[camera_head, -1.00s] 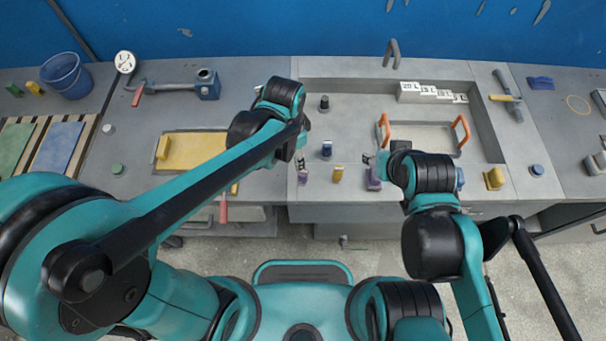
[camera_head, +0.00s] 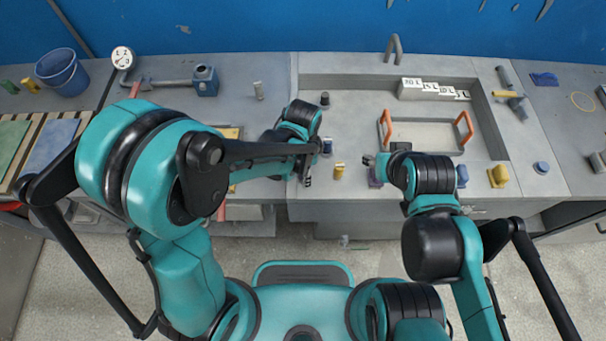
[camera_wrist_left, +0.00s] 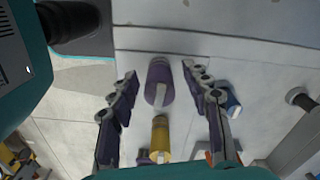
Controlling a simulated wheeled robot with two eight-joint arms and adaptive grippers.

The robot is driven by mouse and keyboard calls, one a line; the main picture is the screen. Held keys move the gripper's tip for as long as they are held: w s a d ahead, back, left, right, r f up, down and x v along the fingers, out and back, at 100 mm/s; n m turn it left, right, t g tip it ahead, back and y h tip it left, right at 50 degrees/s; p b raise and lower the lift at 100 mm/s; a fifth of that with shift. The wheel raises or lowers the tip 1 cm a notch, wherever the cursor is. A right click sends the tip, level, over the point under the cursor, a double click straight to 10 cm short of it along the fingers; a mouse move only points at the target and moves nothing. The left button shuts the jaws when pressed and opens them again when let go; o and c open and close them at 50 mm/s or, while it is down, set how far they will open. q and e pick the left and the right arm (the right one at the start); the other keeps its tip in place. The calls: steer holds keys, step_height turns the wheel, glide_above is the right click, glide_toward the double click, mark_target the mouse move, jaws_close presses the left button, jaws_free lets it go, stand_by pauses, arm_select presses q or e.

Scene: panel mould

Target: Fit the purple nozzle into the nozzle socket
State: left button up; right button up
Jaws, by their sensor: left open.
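The purple nozzle (camera_wrist_left: 158,80) shows in the left wrist view as a short cylinder with a paler end, in the gap between the fingers of my open left gripper (camera_wrist_left: 160,76). Neither finger visibly touches it. In the head view my left gripper (camera_head: 308,176) is over the front edge of the bench and hides this nozzle. A purple block (camera_head: 375,181) stands at the front edge beneath my right gripper (camera_head: 369,161); I cannot tell if it is the nozzle socket. The right fingers are too small to read.
A yellow nozzle (camera_head: 339,171) and a blue one (camera_head: 327,147) stand close to the right of my left gripper. A tray with orange handles (camera_head: 467,130) lies in the recess behind. Blue (camera_head: 462,176) and yellow (camera_head: 497,176) blocks stand to the right.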

arm_select(q)
jaws_close()
steer(key=shift+r, duration=0.1)
